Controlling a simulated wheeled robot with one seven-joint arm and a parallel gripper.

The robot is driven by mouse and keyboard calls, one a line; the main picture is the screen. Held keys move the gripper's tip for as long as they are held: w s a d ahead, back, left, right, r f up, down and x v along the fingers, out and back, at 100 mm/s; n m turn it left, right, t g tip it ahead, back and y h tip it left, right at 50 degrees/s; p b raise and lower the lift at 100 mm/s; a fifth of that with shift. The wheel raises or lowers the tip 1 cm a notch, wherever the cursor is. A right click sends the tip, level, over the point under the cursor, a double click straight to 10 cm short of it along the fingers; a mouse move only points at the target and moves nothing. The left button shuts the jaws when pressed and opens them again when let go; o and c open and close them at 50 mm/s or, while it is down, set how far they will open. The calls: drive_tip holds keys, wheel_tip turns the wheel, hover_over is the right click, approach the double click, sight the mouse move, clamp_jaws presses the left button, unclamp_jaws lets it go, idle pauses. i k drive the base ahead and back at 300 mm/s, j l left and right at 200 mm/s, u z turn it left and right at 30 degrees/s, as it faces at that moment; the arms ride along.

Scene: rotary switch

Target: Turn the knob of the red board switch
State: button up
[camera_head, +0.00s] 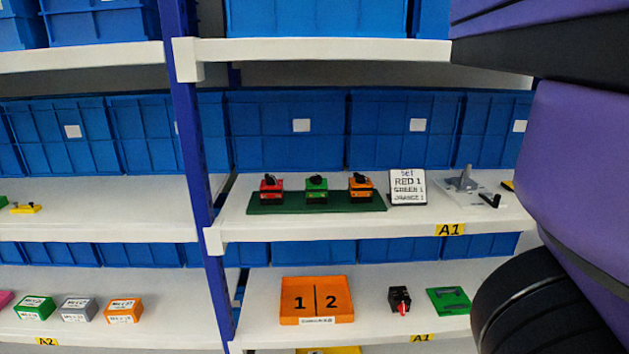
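The red switch (271,191) sits at the left end of a dark green board (375,202) on the middle shelf, with a black knob (269,178) on top. The knob is too small to tell its exact setting. A green switch (317,190) and an orange switch (361,189) with black knobs stand to its right on the same board. My gripper is not in view; only my purple and black arm links show at the right, apart from the switches.
A sign (408,187) reading "Set RED 1 GREEN 1 ORANGE 1" stands right of the board. A grey fixture (465,181) is farther right. Blue bins (290,130) line the back. A blue post (190,130) stands left. An orange tray (317,300) is on the shelf below.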

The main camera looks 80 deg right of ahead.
sight(271, 180)
drive_tip(key=z, duration=1.3)
drive_tip(key=i+j+z, duration=0.1)
drive_tip(key=z, duration=0.5)
drive_tip(key=i+j+z, duration=0.2)
drive_tip(key=j, duration=0.3)
drive_tip(key=j+z, duration=0.2)
drive_tip(key=j, duration=0.3)
drive_tip(key=i+j+z, duration=0.2)
drive_tip(key=j, duration=0.35)
drive_tip(key=k+l, duration=0.05)
drive_tip(key=k, duration=0.05)
